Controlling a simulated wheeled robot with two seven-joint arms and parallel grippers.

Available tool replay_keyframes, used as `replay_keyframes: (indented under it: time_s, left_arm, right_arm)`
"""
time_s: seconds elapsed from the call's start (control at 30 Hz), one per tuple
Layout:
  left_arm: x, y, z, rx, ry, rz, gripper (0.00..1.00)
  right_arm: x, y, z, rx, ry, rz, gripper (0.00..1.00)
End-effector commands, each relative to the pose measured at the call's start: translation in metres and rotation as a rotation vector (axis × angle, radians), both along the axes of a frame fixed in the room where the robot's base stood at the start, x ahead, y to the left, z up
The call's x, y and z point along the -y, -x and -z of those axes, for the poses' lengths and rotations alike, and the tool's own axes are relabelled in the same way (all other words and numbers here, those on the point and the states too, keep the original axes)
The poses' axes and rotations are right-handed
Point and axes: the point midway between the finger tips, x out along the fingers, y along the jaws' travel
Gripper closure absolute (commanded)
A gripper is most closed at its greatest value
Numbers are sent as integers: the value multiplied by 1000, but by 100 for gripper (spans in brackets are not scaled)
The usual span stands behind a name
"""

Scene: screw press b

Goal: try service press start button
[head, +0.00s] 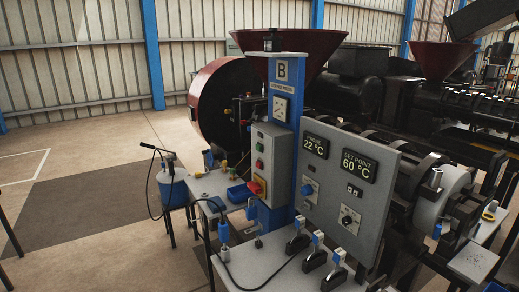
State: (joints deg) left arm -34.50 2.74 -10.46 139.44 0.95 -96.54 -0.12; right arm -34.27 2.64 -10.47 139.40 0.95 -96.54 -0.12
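A grey control box (283,152) is fixed to the blue column of press B (283,215). Small round buttons in red and green sit in a column on its left-facing side. The upper button (260,147) and the lower one (259,164) are small, and their exact labels cannot be read. A larger red stop button on yellow (255,187) is below them. Neither of my grippers shows in the head view.
A grey panel (345,190) right of the column shows 22 °C and 60 °C and has knobs. Several black levers (315,260) stand in front. Open floor (90,235) lies left.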

Motion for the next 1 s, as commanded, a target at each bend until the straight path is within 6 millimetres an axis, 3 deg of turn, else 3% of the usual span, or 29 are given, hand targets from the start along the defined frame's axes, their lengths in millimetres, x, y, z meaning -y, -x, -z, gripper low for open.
replay_keyframes:
  time_s: [0.4, 0.43, 0.6, 1.0]
  left_arm:
    - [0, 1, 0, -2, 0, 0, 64]
    - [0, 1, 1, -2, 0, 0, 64]
    - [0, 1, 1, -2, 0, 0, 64]
    - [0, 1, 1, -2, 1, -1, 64]
  right_arm:
    - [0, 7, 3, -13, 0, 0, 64]
    - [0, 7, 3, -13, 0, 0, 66]
    - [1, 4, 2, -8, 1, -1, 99]
    - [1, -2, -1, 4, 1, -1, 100]
